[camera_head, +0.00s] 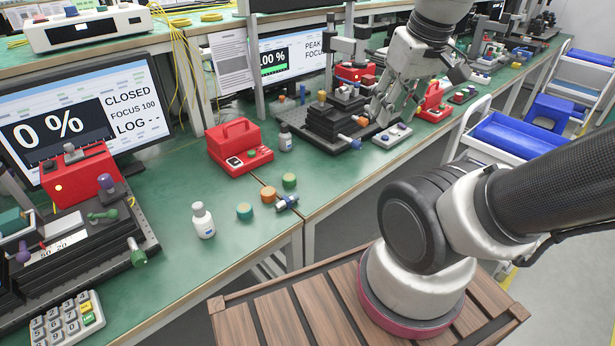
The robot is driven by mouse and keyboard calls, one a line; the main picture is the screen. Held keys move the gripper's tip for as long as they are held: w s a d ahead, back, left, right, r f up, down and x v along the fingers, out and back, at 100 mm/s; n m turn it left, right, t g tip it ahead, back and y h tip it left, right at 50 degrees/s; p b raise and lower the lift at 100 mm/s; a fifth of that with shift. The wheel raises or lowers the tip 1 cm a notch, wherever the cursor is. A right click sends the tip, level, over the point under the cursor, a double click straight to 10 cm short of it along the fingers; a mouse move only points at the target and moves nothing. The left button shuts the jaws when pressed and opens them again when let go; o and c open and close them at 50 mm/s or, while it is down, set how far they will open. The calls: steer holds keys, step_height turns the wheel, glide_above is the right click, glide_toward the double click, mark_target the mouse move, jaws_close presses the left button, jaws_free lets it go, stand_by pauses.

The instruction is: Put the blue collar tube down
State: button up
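A small dark tube with a blue collar (287,203) lies on the green bench near its front edge, beside an orange cap. My gripper (383,115) is far to the right of it and higher in the picture, pointing down beside a black stage stack (335,128). An orange-tipped knob and a blue knob on the stack are close to my gripper's left side. The fingers are small and overlap the equipment behind, so I cannot tell whether they are apart or hold anything.
Near the tube are an orange cap (268,194), green cap (289,181), teal cap (244,211) and white bottle (203,221). A red case (238,146) stands behind. A grey tray (392,135) lies below my gripper.

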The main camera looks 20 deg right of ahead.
steer(key=w+a+f+m+g+y, duration=0.1)
steer(key=w+a+f+g, duration=0.25)
steer(key=w+f, duration=0.4)
steer(key=m+g+y, duration=0.1)
steer(key=m+y, duration=0.2)
steer(key=m, duration=1)
glide_toward(287, 198)
steer(key=f, duration=0.2)
steer(key=x, duration=0.7)
steer(key=shift+a, duration=0.35)
steer(key=shift+s, duration=0.1)
steer(key=c, duration=0.8)
